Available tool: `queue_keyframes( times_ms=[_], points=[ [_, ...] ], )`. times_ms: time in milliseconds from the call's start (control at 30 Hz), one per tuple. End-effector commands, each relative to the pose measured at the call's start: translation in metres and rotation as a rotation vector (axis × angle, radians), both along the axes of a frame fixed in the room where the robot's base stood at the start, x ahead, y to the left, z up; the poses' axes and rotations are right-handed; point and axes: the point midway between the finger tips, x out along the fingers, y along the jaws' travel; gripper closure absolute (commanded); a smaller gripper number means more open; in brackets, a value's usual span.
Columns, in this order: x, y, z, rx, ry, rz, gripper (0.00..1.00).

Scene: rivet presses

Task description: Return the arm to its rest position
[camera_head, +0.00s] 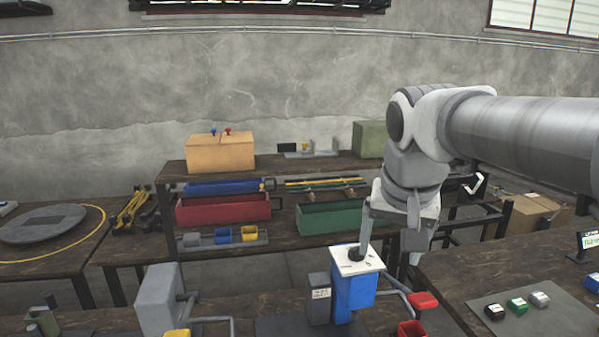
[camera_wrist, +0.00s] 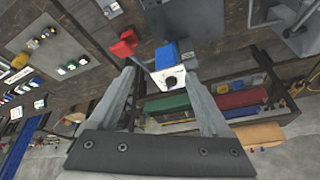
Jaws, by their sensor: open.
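My gripper (camera_head: 388,250) hangs from the arm with its fingers pointing down, right beside the blue press (camera_head: 352,291) with a white top plate. In the wrist view my two fingers (camera_wrist: 160,76) are spread apart with nothing held between them. The blue press with its white top (camera_wrist: 171,78) shows between and beyond the fingertips there. Whether a finger touches the press cannot be told. The arm reaches in from the right of the head view.
A red-tipped lever (camera_head: 423,301) sticks out right of the press. A grey press (camera_head: 160,298) stands to the left. A shelf behind carries a red bin (camera_head: 222,208), a green bin (camera_head: 329,218) and an orange box (camera_head: 220,153). A right-hand table (camera_head: 480,268) holds small coloured blocks.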

Motion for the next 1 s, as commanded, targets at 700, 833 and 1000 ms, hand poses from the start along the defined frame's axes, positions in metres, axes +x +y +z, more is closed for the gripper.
queue_keyframes(
  times_ms=[700, 833, 1000],
  points=[
    [-0.133, -0.003, -0.082, -0.069, -0.093, 0.277, 0.18],
    [-0.135, -0.003, -0.083, -0.071, -0.093, 0.282, 0.18],
    [-0.134, -0.003, -0.083, -0.071, -0.093, 0.281, 0.18]
  ],
)
